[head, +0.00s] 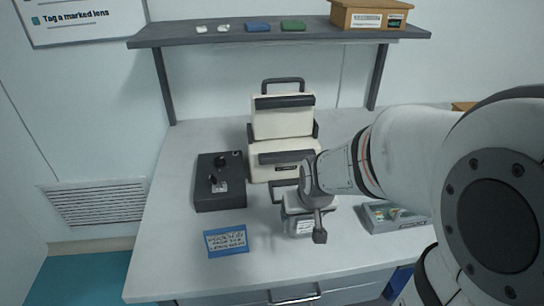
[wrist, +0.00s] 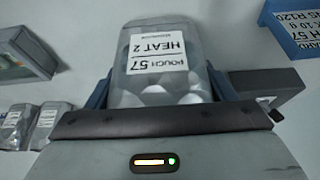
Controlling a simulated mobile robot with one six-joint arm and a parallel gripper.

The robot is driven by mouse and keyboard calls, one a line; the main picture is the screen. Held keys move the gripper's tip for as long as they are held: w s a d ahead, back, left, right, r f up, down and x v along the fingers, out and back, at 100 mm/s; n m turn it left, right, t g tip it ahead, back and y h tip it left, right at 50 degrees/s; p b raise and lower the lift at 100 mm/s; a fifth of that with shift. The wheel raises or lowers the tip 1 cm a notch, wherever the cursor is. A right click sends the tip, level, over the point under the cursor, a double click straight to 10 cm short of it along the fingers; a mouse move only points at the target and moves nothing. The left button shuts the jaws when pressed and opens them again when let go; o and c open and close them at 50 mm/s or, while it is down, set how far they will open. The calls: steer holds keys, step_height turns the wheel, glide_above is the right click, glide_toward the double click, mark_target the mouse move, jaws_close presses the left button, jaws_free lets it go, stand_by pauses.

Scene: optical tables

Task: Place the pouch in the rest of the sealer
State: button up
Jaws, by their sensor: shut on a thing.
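The sealer (head: 283,158) is a cream machine with dark bars and a top handle, standing at the back middle of the table in the head view. The pouch shows between the two blue-grey fingers in the wrist view. In the head view the pouch (head: 298,226) hangs below my wrist, in front of the sealer. My arm covers part of the sealer's right side. The sealer's rest cannot be made out clearly.
A grey tray (head: 399,226) is at the right. Other pouches (wrist: 50,120) lie at left in the wrist view. A shelf (head: 215,36) spans the back.

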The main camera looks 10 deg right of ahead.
steer(key=shift+w+f+p, duration=0.5)
steer(key=shift+w+f, duration=0.1)
steer(key=shift+w, duration=2.25)
steer(key=shift+w+f+p, duration=0.55)
steer(key=shift+w, duration=2.35)
steer(key=shift+w+f+p, duration=0.5)
steer(key=shift+w+f, duration=0.1)
steer(key=shift+w, duration=2.25)
steer(key=shift+f, duration=0.25)
steer(key=o, duration=1.1)
steer(key=shift+r, duration=0.1)
steer(key=shift+o, duration=0.2)
